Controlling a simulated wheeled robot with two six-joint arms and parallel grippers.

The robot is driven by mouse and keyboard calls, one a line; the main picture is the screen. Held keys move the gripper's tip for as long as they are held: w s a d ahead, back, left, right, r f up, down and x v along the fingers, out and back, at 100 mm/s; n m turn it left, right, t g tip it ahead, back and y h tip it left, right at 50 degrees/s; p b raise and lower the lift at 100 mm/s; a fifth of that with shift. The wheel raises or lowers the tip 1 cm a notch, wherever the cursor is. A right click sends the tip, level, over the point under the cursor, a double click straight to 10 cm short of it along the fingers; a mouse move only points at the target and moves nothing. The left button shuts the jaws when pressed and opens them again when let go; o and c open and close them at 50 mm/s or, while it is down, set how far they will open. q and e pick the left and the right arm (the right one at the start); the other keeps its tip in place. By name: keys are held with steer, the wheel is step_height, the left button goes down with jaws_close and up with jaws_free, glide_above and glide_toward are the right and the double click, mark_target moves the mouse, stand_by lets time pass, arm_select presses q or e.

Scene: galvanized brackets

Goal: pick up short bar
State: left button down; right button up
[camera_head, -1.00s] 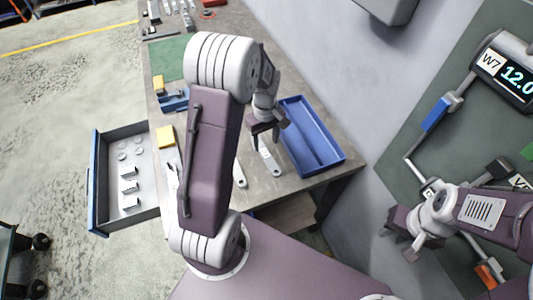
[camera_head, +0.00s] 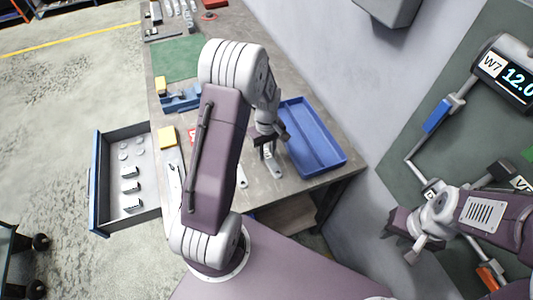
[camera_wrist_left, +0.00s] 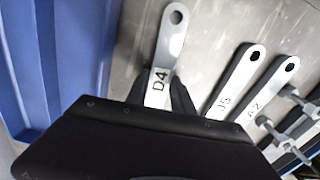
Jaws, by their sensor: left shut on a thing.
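A flat grey metal bar marked D4 (camera_wrist_left: 171,45), with a hole in its end, sits between my left gripper's dark fingers in the left wrist view. In the head view the same bar (camera_head: 274,169) shows below my left gripper (camera_head: 267,149), over the bench beside the blue tray. The left gripper is shut on this bar; whether the bar is off the bench I cannot tell. Two more labelled bars (camera_wrist_left: 236,75) (camera_wrist_left: 274,84) lie to its right in the wrist view. My right gripper (camera_head: 402,246) is open and empty, at the right.
The blue tray (camera_head: 340,158) stands right of the left gripper, close to the wall. An open drawer (camera_head: 97,190) with brackets and discs juts out at the left.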

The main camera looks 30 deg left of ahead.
mark_target(267, 153)
arm_select(q)
steer(key=shift+r, duration=0.5)
step_height(267, 153, up, 3)
steer(key=shift+w+f, duration=0.1)
steer(key=s+d+r, duration=0.3)
steer(key=d+r, duration=0.4)
steer(key=d, duration=0.4)
steer(key=shift+s, duration=0.2)
